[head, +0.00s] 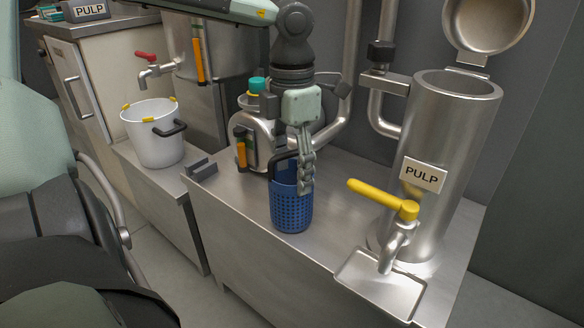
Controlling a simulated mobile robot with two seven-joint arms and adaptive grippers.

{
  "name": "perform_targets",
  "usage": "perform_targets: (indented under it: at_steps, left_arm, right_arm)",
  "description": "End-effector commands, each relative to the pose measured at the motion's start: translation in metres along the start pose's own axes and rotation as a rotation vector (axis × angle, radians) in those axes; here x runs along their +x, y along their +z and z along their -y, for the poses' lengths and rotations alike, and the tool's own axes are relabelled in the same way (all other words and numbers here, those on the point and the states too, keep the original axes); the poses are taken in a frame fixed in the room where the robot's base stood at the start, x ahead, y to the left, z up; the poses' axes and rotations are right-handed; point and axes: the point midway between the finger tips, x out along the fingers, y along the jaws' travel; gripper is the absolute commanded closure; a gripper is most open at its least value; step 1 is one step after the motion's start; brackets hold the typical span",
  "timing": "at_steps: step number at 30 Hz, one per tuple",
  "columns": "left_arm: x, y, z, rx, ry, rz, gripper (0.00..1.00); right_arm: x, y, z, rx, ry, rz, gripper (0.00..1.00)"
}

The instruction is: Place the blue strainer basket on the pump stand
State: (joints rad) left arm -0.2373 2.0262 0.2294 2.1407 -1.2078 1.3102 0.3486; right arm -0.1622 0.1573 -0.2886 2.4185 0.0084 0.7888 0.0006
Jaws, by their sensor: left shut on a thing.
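The blue strainer basket (291,208), a perforated cup with a dark upright handle, is upright in the middle of the head view. My left gripper (306,186) points down and is shut on the basket at its upper right side, hiding part of the rim. The basket is over the steel top of the stand (333,228), near its front edge. I cannot tell whether its bottom touches the top. The steel pump (262,140) with a teal cap and an orange handle stands just behind the basket. My right gripper is not in view.
A tall steel cylinder (450,130) labelled PULP, with an open lid, stands right, with a yellow-handled tap (398,230) over a drip tray (380,286). A white pot (153,135) sits left under a red tap (148,70). A small grey bracket (200,169) is at the stand's left edge.

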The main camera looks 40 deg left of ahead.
Motion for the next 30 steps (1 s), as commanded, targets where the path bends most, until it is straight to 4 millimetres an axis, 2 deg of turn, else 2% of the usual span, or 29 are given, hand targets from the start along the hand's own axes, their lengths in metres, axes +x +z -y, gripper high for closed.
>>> perform_targets:
  at_steps: [1,2,6,15,19,23,30]
  left_arm:
    - [0.004,0.0,0.0,0.0,0.001,0.0,0.96]
    - [0.002,0.0,0.0,0.0,0.0,0.0,0.39]
    - [0.002,0.0,0.0,0.0,0.0,0.0,0.22]
    - [0.001,0.0,0.0,0.0,0.0,0.0,0.21]
    - [-0.007,0.0,0.0,0.0,0.001,0.001,0.21]
    - [-0.03,0.001,-0.001,0.0,0.003,0.003,0.21]
    - [-0.083,0.001,-0.001,0.0,0.004,0.003,0.21]
  right_arm:
    - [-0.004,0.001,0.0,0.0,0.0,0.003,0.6]
    - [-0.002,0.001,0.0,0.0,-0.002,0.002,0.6]
    - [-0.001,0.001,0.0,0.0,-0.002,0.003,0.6]
    - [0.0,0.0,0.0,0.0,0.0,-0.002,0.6]
    - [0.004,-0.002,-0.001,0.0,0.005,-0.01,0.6]
    - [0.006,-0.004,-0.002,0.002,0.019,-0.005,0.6]
    - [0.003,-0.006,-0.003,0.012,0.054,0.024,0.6]
